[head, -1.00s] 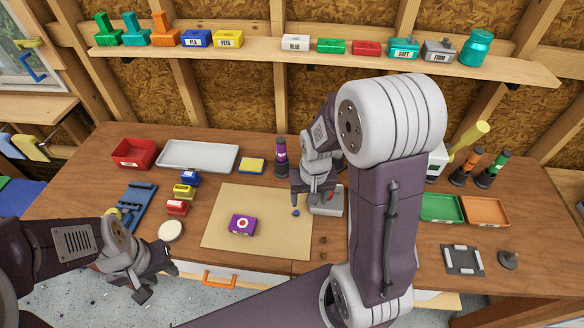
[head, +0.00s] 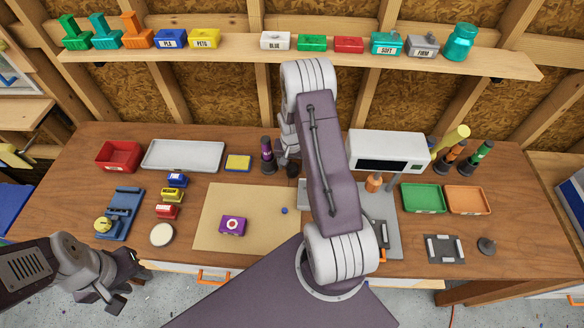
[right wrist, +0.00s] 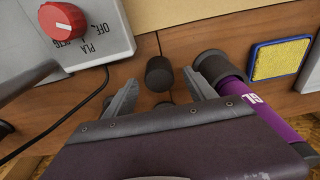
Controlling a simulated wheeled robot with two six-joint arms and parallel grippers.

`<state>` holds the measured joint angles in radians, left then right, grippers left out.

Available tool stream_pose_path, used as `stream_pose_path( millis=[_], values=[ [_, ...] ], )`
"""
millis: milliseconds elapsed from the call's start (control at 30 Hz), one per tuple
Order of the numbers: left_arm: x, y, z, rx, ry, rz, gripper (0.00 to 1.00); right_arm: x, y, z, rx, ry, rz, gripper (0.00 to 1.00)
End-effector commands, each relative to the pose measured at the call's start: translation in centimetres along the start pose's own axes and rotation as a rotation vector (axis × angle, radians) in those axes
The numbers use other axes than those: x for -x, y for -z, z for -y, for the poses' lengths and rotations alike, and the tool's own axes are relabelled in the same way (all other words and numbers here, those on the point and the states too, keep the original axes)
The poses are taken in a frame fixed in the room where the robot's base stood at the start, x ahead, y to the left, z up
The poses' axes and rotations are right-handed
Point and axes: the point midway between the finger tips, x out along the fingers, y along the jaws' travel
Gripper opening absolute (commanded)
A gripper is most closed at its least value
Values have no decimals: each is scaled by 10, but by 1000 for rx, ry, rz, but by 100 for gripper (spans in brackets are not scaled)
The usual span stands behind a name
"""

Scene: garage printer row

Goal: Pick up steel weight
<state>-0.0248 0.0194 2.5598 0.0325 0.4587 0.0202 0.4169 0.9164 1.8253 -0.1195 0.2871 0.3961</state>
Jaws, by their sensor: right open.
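A dark grey cylinder (right wrist: 160,73) stands on the wood between the tips of my right gripper (right wrist: 160,80) in the right wrist view; it may be the steel weight. The jaws are open on either side of it, with gaps showing. In the head view a dark piece (head: 292,171) shows there, beside my arm, which hides most of the right gripper. A dark round piece with an upright post (head: 487,246) stands at the bench's right end; I cannot tell its material. My left gripper (head: 126,290) is open and empty off the bench's front left.
A purple marked bottle (right wrist: 232,88) stands close beside the right jaw, with a yellow sponge (right wrist: 280,60) beyond. A grey box with a red knob (right wrist: 62,20) is on the other side. The tan mat (head: 215,240) is mostly clear.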

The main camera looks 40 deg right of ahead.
Motion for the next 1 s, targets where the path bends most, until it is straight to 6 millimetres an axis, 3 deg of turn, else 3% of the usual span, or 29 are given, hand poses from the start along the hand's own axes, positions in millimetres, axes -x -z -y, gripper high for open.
stream_pose_path(
  millis=[33, 200, 400, 467, 633, 1000],
  values=[
    [9, 1, 0, 0, 0, 0, 36, -4, -1, -1, 1, -1, 4, 64],
    [11, 1, 0, 0, 0, 0, 36, -26, 0, 0, 0, 0, 0, 64],
    [10, 1, 0, 0, 0, 0, 36, -28, 0, 0, 0, 1, -1, 64],
    [10, 1, 0, 0, 0, 0, 36, -28, 0, 0, 0, 1, -1, 50],
    [10, 1, 0, 0, 0, 0, 36, -28, 0, 0, 0, 1, -1, 3],
    [9, 1, 0, 0, 0, 0, 36, -25, 2, 0, 0, 1, -5, 0]
  ],
)
